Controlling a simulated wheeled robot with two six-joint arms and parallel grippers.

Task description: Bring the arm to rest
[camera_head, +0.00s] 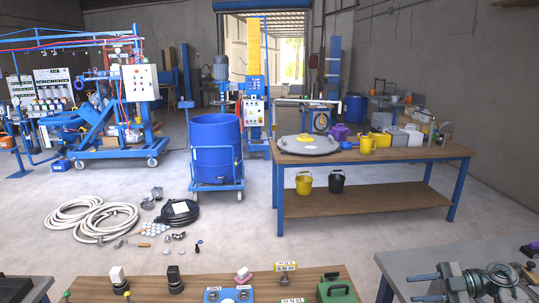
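My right gripper (421,288) is at the lower right, over the grey bench top. Its two fingers point left and stand apart, with nothing seen between them. My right arm reaches in from the right edge, and its lower part is cut off by the frame. My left gripper is not in view.
A grey bench (385,266) lies under my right gripper. Left of it, a wooden bench (330,273) holds a green case (336,291) and small items. Beyond are a wooden table (400,156), a blue drum (215,150) and coiled hoses (75,223). Open floor lies between.

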